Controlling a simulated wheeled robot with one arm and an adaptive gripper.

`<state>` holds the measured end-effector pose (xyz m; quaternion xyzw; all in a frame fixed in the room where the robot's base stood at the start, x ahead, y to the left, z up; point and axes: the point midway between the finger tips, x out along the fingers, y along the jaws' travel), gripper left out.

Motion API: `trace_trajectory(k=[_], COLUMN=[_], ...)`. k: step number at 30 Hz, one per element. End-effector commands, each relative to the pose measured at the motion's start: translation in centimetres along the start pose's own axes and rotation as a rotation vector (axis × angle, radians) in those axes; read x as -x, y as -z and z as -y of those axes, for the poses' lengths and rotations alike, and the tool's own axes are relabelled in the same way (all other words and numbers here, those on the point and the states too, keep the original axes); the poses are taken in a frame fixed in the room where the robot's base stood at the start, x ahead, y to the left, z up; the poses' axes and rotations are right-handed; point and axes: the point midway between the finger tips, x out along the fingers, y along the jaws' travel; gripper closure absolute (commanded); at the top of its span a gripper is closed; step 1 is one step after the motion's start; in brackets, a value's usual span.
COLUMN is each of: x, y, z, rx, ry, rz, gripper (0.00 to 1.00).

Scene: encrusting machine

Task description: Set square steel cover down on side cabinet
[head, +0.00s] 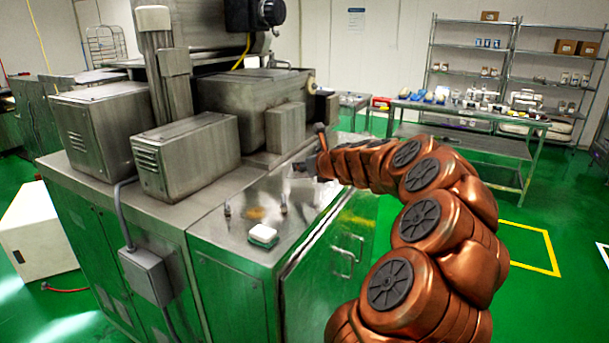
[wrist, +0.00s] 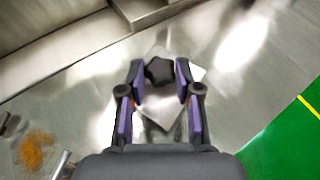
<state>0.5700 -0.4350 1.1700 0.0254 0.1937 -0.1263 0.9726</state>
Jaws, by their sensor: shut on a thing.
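The square steel cover (wrist: 190,72) is a light plate with a black knob (wrist: 158,71) on top. In the wrist view my gripper (wrist: 159,84) is shut on this knob, with one finger on each side. The cover is over the steel top of the side cabinet (wrist: 245,95); I cannot tell whether it touches. In the head view my gripper (head: 310,167) is small, at the far right part of the cabinet top (head: 215,225). The cover is hard to make out there.
A small white and green block (head: 263,235) stands near the cabinet's front. An orange powder patch (head: 254,213) and small metal pegs (head: 227,209) are on the top. The encrusting machine (head: 255,100) rises behind. Green floor lies past the right edge.

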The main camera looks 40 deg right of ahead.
Motion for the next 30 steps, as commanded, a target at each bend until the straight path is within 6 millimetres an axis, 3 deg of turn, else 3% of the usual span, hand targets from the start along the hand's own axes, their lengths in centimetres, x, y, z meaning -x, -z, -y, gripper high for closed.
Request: trace_trajectory(k=[14, 27, 28, 30], x=[-1.2, -1.4, -1.4, -1.4], y=[3.0, 3.5, 3.5, 3.5], z=[-0.1, 0.0, 0.0, 0.0], rx=[0.000, 0.000, 0.000, 0.000], ry=[-0.002, -0.001, 0.000, 0.000], rz=[0.000, 0.000, 0.000, 0.000], gripper=[1.00, 1.00, 0.64, 0.56])
